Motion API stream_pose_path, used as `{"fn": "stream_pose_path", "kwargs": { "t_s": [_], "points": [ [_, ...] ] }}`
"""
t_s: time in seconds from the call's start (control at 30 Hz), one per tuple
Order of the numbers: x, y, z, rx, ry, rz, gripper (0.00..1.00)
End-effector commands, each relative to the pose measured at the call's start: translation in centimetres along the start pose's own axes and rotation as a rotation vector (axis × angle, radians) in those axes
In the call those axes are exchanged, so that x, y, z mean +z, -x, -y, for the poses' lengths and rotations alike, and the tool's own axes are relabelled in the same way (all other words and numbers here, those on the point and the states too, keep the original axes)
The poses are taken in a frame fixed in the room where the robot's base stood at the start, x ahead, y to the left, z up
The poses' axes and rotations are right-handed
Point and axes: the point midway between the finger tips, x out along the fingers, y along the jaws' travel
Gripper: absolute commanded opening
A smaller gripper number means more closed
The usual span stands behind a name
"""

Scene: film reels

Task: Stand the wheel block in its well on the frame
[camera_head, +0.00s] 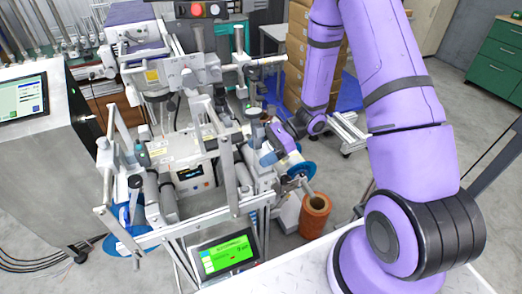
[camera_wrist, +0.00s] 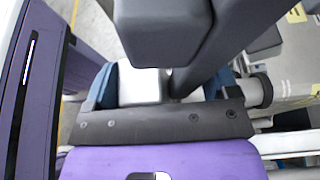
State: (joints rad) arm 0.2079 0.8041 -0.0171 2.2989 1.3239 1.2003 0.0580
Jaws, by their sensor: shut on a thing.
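My gripper (camera_head: 264,149) is at the right side of the pale metal machine frame (camera_head: 150,238), low among its bars and rollers. In the wrist view, its dark blue fingers (camera_wrist: 160,84) are shut on a pale block (camera_wrist: 140,86), which appears to be the wheel block. The block's wheel and lower part are hidden. A large dark grey piece (camera_wrist: 160,30) fills the top of the wrist view close in front; I cannot tell whether it belongs to the block or the frame. In the head view the held block is too small to make out. I cannot pick out the well.
A lit green screen (camera_head: 226,254) is at the frame's front. An orange-brown roll (camera_head: 315,213) stands right of the frame, near a blue disc (camera_head: 301,170). A grey cabinet with a display (camera_head: 22,97) stands left. Upright bars crowd the area around my gripper.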

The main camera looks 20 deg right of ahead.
Motion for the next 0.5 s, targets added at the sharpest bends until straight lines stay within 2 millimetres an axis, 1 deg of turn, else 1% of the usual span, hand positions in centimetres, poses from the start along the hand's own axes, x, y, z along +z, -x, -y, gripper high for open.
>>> {"fn": "stream_pose_path", "kwargs": {
  "t_s": [0.5],
  "points": [
    [-0.65,-0.25,-0.05,0.003,-0.008,0.002,0.52]
  ]
}}
